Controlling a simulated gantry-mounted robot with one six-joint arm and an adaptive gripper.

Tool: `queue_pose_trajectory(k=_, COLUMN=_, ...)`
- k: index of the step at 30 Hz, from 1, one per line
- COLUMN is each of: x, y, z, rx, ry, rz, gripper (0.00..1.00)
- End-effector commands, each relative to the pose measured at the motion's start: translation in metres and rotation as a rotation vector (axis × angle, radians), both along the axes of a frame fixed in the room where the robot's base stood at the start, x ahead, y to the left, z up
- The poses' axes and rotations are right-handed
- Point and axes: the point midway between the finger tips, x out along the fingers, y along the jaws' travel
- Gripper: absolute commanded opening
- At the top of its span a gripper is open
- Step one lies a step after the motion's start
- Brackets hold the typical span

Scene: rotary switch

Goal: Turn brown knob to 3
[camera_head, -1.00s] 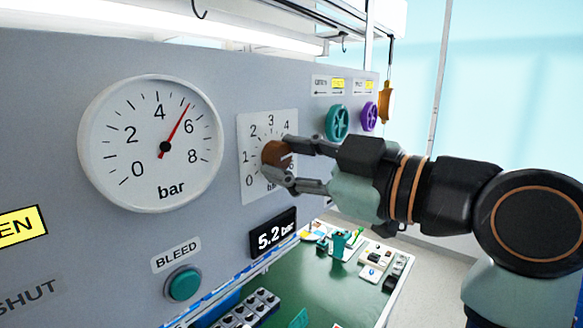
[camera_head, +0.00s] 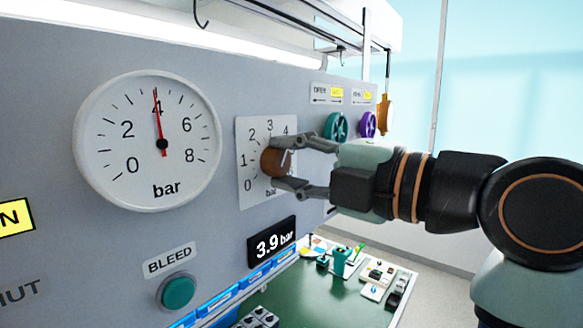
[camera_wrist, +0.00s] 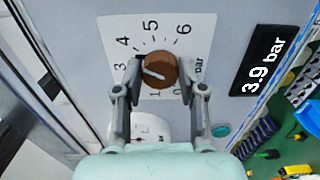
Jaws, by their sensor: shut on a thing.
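The brown knob (camera_head: 271,162) sits on a white dial plate with a printed scale in bar (camera_head: 250,131). In the wrist view the brown knob (camera_wrist: 160,70) shows a white pointer line whose outer end lies on the side of the 3; the exact reading is hard to tell. My gripper (camera_head: 277,164) is shut on the knob, one finger above and one below in the head view. In the wrist view its fingers hide part of the scale. The round gauge (camera_head: 125,165) has its red needle just short of 4. The display (camera_head: 272,243) reads 3.9 bar.
A green BLEED button (camera_head: 178,292) is on the panel below the gauge. Teal (camera_head: 335,126) and purple (camera_head: 368,124) handwheels are beyond the knob. A green bench (camera_head: 310,299) with small parts stands below.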

Motion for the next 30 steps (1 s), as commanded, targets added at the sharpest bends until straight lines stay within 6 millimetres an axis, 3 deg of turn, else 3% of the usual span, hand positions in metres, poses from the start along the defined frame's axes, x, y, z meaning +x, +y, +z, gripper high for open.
queue_pose_trajectory(k=15, x=-0.0013, y=0.0008, z=0.0019, rx=-0.252, ry=-0.307, rz=0.002, gripper=0.05)
queue_pose_trajectory(k=30, x=-0.0014, y=0.0010, z=0.0023, rx=-0.321, ry=-0.392, rz=0.002, gripper=0.05)
